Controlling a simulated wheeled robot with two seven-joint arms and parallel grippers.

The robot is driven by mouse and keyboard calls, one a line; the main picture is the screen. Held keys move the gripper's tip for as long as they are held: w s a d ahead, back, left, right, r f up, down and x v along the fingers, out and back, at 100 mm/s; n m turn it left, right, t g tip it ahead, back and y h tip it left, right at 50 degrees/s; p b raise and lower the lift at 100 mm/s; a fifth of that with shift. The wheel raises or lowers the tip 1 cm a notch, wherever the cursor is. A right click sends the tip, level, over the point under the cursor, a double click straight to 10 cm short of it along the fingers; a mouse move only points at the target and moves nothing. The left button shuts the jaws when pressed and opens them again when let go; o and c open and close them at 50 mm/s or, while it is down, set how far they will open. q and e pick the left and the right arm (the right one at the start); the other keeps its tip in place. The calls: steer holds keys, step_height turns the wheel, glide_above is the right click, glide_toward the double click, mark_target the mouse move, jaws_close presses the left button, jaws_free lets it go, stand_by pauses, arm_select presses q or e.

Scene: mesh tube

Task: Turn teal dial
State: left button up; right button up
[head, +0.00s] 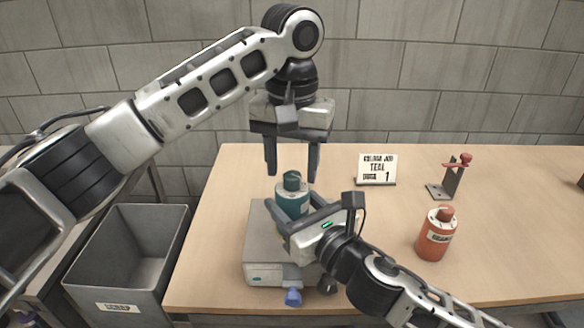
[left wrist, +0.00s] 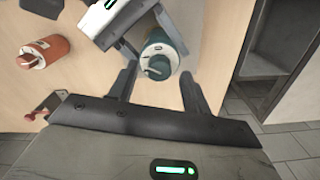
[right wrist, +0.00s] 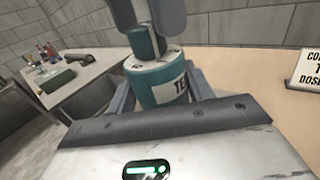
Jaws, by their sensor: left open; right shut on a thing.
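A teal canister (head: 291,203) stands upright at the grey box on the table, with a teal dial (head: 292,181) on its top. My right gripper (head: 293,213) is shut on the canister's body from the front. In the right wrist view, the canister (right wrist: 160,88) sits between its fingers, part of its label showing. My left gripper (head: 292,174) points down, open, above the dial. In the left wrist view, the dial (left wrist: 157,70) lies between and beyond its spread fingers. In the right wrist view, the left fingers hang around or just behind the dial (right wrist: 144,42); contact cannot be told.
The grey box (head: 262,250) has a blue knob (head: 293,297) at its front. A sign (head: 377,168) reading teal and 1 stands behind. An orange canister (head: 436,235) and a red-handled stand (head: 450,178) are right. A grey bin (head: 125,260) stands left of the table.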

mark_target(292, 174)
arm_select(q)
step_height(292, 174, up, 11)
steer(key=shift+f, duration=0.15)
stand_by(0.4)
arm_select(e)
steer(key=o, duration=1.1)
steer(key=shift+o, duration=0.2)
